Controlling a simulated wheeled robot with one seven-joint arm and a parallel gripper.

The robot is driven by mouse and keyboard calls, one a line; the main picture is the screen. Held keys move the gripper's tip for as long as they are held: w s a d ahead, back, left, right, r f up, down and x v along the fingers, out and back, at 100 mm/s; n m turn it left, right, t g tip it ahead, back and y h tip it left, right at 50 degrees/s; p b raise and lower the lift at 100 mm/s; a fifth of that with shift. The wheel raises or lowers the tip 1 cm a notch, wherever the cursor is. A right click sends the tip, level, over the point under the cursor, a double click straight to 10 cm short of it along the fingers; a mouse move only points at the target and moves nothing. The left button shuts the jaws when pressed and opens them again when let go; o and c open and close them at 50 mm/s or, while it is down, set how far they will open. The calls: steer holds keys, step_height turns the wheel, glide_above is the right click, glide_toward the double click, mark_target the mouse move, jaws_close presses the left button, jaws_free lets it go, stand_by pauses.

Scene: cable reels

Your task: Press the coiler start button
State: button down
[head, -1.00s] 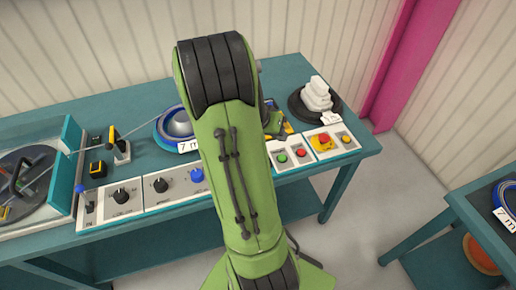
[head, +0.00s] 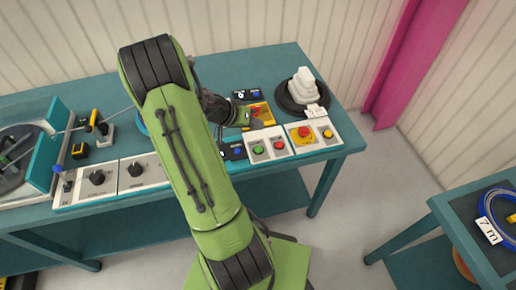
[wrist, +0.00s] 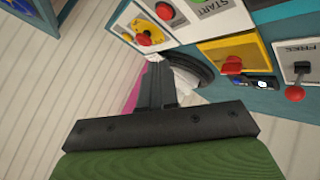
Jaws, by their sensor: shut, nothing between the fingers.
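A round green button (head: 258,150) sits beside a red button (head: 279,145) on a white panel at the bench's front edge. My gripper (wrist: 158,66) is shut and empty. In the head view it is behind the button panel, near a yellow panel with a red lever (head: 257,111); its fingertips are hard to make out. The gripper is apart from the green button.
A red mushroom button on yellow (head: 304,132) and a yellow button (head: 328,134) are to the right. White stacked blocks (head: 303,85) stand on a black disc behind. Knob panels (head: 97,178) line the left front. A second table (head: 440,212) is at right, with floor between.

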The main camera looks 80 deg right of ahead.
mark_target(256, 149)
step_height(256, 149, down, 8)
steer(key=b, duration=0.5)
steer(key=shift+f+b, duration=0.1)
steer(key=shift+b, duration=0.25)
stand_by(1.4)
steer(key=shift+f+b, duration=0.4)
steer(key=shift+b, duration=0.1)
